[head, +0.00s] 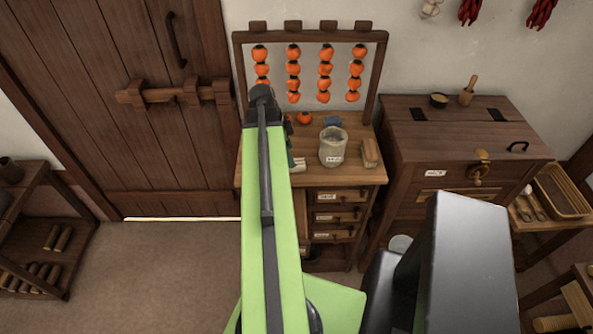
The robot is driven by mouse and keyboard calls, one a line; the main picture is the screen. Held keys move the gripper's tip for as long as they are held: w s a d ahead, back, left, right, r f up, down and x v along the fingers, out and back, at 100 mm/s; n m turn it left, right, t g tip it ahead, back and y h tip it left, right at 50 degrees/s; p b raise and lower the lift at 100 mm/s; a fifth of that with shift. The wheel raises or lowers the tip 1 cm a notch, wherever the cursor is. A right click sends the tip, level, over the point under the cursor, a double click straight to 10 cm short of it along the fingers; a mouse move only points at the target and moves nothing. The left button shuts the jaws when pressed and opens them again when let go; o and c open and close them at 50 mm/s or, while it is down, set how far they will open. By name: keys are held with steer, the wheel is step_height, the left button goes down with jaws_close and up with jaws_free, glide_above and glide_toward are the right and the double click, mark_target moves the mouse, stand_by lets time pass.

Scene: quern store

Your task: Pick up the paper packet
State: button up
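I cannot say for certain which item is the paper packet. A small tan, block-like item (370,153) that may be it lies near the right edge of the wooden desk top (345,177). A pale, round container with a small label (332,147) stands to its left. My green arm reaches up the picture over the left part of the desk and ends in a dark joint. My gripper's fingers do not show, so I cannot see whether they hold anything. The arm hides part of the desk's left side.
A loose persimmon (305,118), a small blue item (333,121) and a whitish item (298,164) are on the desk. A rack of hanging persimmons (325,67) rises behind. A wooden chest (450,150) stands to the right. Open floor (165,270) lies front left.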

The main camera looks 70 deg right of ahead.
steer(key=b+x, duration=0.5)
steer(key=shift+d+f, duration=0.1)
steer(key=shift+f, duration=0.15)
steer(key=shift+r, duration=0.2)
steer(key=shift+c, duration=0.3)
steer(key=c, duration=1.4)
